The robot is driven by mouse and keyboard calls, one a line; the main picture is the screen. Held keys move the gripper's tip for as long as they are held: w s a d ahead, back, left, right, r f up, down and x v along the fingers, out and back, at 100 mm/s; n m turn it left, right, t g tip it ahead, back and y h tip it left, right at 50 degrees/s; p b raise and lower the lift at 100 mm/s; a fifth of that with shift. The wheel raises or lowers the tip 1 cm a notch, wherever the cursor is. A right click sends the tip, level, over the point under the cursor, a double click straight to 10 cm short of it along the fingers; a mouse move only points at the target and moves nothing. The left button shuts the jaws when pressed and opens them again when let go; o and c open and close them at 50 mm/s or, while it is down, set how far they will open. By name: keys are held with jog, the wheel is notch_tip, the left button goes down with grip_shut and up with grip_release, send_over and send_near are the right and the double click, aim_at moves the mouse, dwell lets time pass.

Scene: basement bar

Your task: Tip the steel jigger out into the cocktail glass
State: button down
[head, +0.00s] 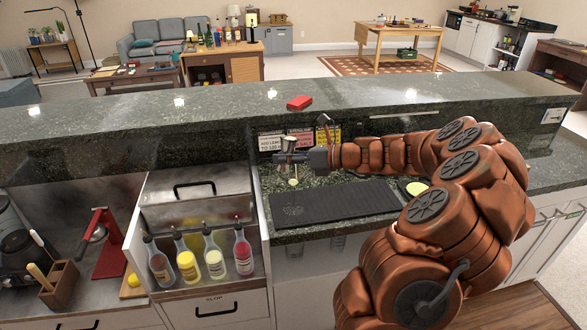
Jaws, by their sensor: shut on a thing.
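My gripper (307,158) is shut on the small shiny steel jigger (284,158), at the left end of my outstretched arm. The jigger is held in front of the dark back wall of the bar counter. It is too small here to tell its exact tilt or its contents. A small pale yellow patch (294,183) shows just below the jigger, near the left end of the black mat. It may belong to the cocktail glass, but I cannot make out the glass's outline.
A black ribbed bar mat (335,204) lies on the counter below my arm. Several bottles (214,257) stand in the rail at the front left. A red block (299,102) lies on the raised ledge. Small signs (299,138) stand behind my gripper. A red press (103,245) stands at the left.

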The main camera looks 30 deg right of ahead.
jog(key=shift+s+a+f+m+y, duration=0.1)
jog(key=shift+f+m+y, duration=0.25)
jog(key=shift+m, duration=0.25)
dwell(0.3)
jog(key=shift+a+r+m+y+p, duration=0.1)
jog(key=shift+r+m+y+p, duration=0.3)
jog(key=shift+m, duration=0.3)
dwell(0.4)
jog(key=shift+s+a+f+m+t+y+b, duration=0.1)
jog(key=shift+a+f+m+t+y+b, duration=0.2)
jog(key=shift+m, duration=0.45)
jog(key=shift+d+f+m+y+b, duration=0.1)
jog(key=shift+f+m+b, duration=0.15)
jog(key=shift+f+m, duration=0.35)
dwell(1.0)
jog(key=shift+a+r+m+t, duration=0.1)
jog(key=shift+r+m+t, duration=0.2)
jog(key=shift+r+m, duration=0.5)
dwell(0.4)
jog(key=shift+f+m+y+b, duration=0.35)
jog(key=shift+f+m+b, duration=0.25)
jog(key=shift+m, duration=0.45)
jog(key=shift+r+t+p, duration=0.35)
jog(key=shift+t+p, duration=0.05)
jog(key=shift+p, duration=0.45)
